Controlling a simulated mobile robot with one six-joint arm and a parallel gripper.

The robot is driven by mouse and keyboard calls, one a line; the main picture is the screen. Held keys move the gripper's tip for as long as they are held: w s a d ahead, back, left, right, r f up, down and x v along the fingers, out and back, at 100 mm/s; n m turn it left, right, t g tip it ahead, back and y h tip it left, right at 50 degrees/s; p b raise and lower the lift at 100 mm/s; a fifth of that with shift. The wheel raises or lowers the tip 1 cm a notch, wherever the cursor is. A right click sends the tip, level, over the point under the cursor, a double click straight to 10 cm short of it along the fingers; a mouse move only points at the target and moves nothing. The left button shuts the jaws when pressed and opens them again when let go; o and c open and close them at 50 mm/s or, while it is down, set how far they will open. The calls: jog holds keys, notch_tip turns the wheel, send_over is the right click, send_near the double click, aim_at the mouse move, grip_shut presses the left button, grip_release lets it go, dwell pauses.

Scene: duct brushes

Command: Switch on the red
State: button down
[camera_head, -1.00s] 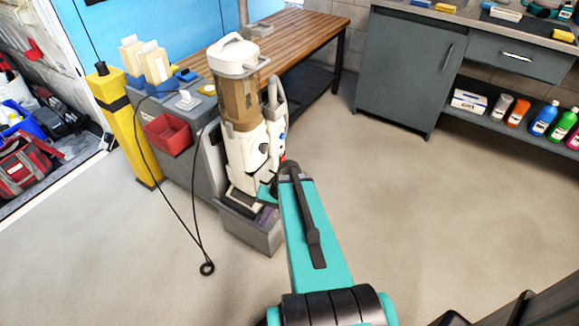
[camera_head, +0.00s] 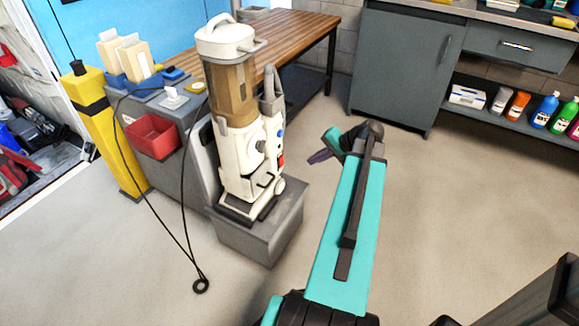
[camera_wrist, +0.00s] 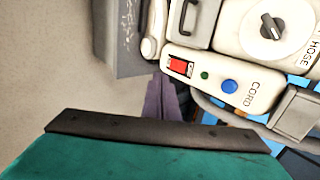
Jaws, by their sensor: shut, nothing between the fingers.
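A white upright vacuum cleaner (camera_head: 245,165) with a brown see-through canister stands on a grey block. Its red switch (camera_head: 282,160) is on its right side. In the wrist view the red rocker switch (camera_wrist: 178,65) is on a white panel, beside a small green spot (camera_wrist: 204,75) and a blue button (camera_wrist: 229,86) by the word CORD. My gripper (camera_head: 318,157) is to the right of the vacuum in the head view, apart from it. In the wrist view its purple fingers (camera_wrist: 162,98) are shut and empty, just below the red switch; contact is not visible.
The grey block (camera_head: 262,232) under the vacuum sits on open floor. A grey cabinet with a red bin (camera_head: 151,136), a yellow post (camera_head: 105,140) and a hanging black cable (camera_head: 183,225) are to the left. A wooden bench (camera_head: 290,35) stands behind.

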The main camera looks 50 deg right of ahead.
aim_at(282, 161)
jog(key=shift+d+r, duration=0.25)
jog(key=shift+d, duration=0.05)
jog(key=w+r+b+x, duration=0.1)
jog(key=b+x, duration=0.3)
jog(key=x, duration=0.9)
jog(key=shift+w+r, duration=0.4)
jog(key=shift+a, duration=0.15)
